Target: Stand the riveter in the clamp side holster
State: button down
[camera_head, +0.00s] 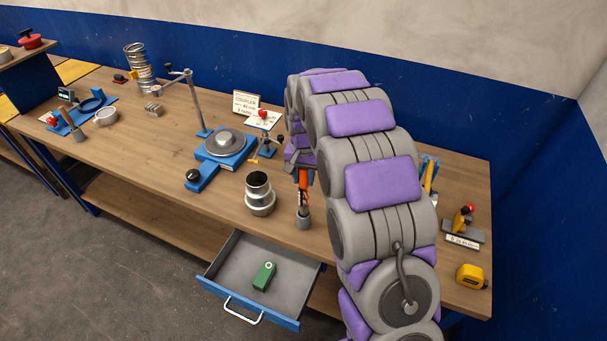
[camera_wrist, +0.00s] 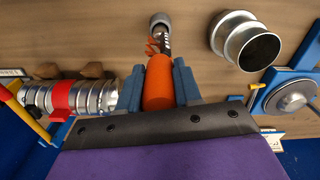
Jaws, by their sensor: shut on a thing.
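The riveter has an orange handle (camera_wrist: 158,84) and a metal front part. My gripper (camera_wrist: 160,90) is shut on the orange handle, with a blue finger on either side. In the head view my gripper (camera_head: 303,172) holds the riveter (camera_head: 303,190) roughly upright, nose down. A small grey cup, seemingly a holster (camera_head: 303,221), stands on the bench under it and also shows in the wrist view (camera_wrist: 160,19). The riveter's nose meets the cup's mouth; I cannot tell how deep it sits. A clamped silver duct with a red band (camera_wrist: 62,98) lies left in the wrist view.
A silver coupler (camera_head: 260,195) and a blue turntable fixture (camera_head: 225,147) stand left of the cup. An open drawer (camera_head: 262,270) with a green object (camera_head: 264,275) juts out below. My arm hides part of the bench (camera_head: 170,160). A yellow tape measure (camera_head: 471,276) sits at right.

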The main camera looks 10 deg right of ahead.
jog(key=shift+f, duration=1.25)
jog(key=c, duration=0.7)
grip_release()
notch_tip(320, 180, up, 17)
